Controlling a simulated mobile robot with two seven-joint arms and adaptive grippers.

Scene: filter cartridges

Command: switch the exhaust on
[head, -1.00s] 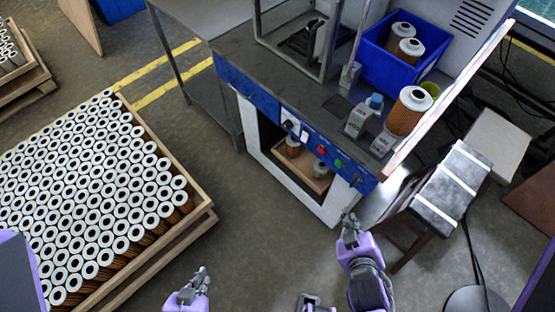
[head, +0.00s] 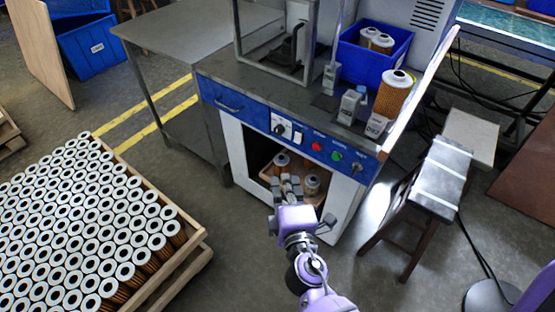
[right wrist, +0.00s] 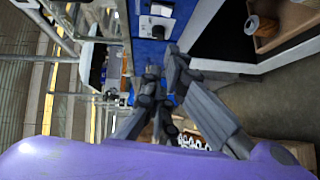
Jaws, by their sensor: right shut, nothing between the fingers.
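The blue control panel (head: 262,112) is on the front of the workbench. It carries a white-plated rotary knob (head: 279,128), a small white switch plate (head: 298,134), a red button (head: 317,146), a green button (head: 336,156) and a small switch at the right end (head: 357,167). Their labels are too small to read, so I cannot tell which is the exhaust. My right gripper (head: 291,183) is shut and empty, appearing below the panel, in front of the open cabinet. In the right wrist view its fingers (right wrist: 152,82) overlap the blue panel (right wrist: 148,52). My left gripper is out of view.
A blue bin (head: 348,60) and several filter cartridges (head: 394,94) stand on the bench. A crate of cartridges (head: 190,262) is at left, a stool (head: 443,175) at right. Cartridges also sit inside the cabinet. Floor is clear between crate and cabinet.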

